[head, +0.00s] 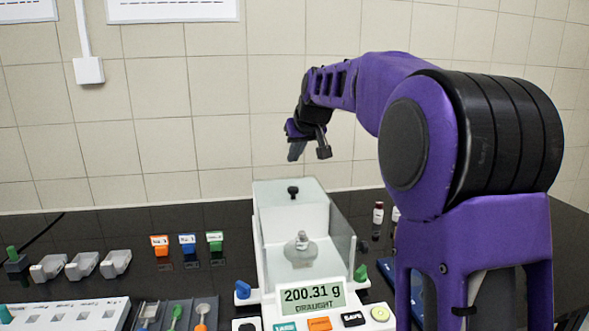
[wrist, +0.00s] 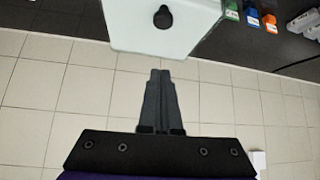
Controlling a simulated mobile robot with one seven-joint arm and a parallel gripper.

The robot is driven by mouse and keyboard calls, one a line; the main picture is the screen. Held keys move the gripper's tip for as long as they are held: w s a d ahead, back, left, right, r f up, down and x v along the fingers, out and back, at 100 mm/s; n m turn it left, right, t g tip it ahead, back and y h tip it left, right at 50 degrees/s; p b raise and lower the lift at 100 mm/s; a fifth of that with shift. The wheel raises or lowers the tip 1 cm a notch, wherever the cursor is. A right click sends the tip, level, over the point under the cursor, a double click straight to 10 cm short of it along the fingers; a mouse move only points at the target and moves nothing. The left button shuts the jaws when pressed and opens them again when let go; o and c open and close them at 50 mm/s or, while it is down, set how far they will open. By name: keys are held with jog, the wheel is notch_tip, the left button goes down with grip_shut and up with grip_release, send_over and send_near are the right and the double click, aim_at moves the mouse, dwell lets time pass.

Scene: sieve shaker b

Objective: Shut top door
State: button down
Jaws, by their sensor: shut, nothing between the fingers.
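The balance (head: 283,297) stands on the black bench with a clear-walled weighing chamber. Its top door is a pale panel (head: 270,192) with a black knob (head: 293,191). The panel shows over the rear of the chamber, and the front part of the top looks uncovered. The display (head: 312,297) reads 200.31 g and DRAUGHT. The wrist view shows the pale panel (wrist: 135,35) and the knob (wrist: 163,17) at its top edge. My gripper (head: 296,157) is shut and empty, raised above the rear of the balance. Its closed fingertips (wrist: 160,72) appear just beyond the panel's edge, on the wall side.
Blue (head: 243,289) and green (head: 361,272) knobs flank the balance. Tagged blocks (head: 187,244) and grey holders (head: 82,265) lie left. Another vial (head: 378,213) stands right. The tiled wall is close behind.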

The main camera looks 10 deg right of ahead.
jog(key=x, duration=0.9)
jog(key=shift+w+f, duration=0.15)
jog(key=shift+s+d+f, duration=0.1)
jog(key=shift+s+f, duration=0.05)
jog(key=shift+s, duration=0.15)
jog(key=shift+s+d+b, duration=0.15)
jog(key=shift+s+b, duration=0.3)
jog(key=shift+s, duration=0.65)
jog(key=shift+s+f, duration=0.15)
jog(key=shift+s, duration=0.4)
jog(key=shift+s, duration=0.1)
